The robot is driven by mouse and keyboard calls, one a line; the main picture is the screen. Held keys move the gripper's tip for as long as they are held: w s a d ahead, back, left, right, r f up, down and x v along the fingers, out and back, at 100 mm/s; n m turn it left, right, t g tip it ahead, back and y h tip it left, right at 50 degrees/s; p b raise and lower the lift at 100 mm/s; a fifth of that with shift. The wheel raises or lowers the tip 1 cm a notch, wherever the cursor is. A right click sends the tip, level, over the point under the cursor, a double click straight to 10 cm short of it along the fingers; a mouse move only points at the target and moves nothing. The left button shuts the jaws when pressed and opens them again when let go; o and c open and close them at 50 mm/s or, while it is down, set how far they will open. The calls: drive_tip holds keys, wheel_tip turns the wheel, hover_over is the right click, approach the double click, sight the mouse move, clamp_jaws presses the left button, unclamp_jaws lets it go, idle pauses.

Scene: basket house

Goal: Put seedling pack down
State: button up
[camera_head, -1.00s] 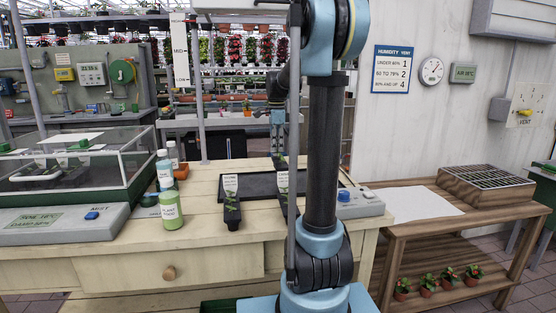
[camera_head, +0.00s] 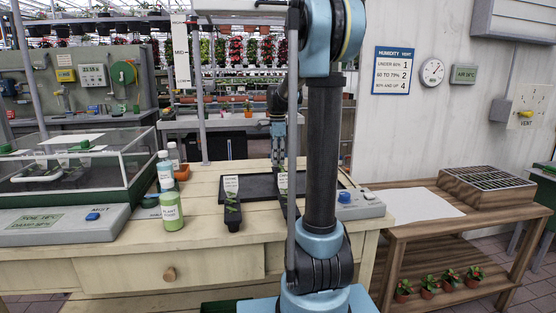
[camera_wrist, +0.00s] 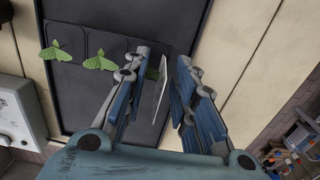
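The seedling pack (camera_head: 286,208) is a narrow black strip with a white label, partly hidden behind my arm in the head view. It rests at the dark tray (camera_head: 262,180) on the wooden bench. In the wrist view, green seedlings (camera_wrist: 98,63) show left of my gripper, and the pack's white label (camera_wrist: 161,88) stands edge-on between the fingers. My gripper (camera_wrist: 167,58) has its two blue fingers apart, with gaps beside the label. A second black seedling pack (camera_head: 232,212) with a white label stands to the left, near the tray's front edge.
A grey control box (camera_head: 360,204) sits right of the tray. A glass-lidded propagator (camera_head: 70,170) fills the bench's left end. A lower wooden bench (camera_head: 430,235) stands right.

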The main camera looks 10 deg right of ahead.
wheel_tip(320, 180, up, 12)
idle(0.7)
drive_tip(key=shift+w+r, duration=0.1)
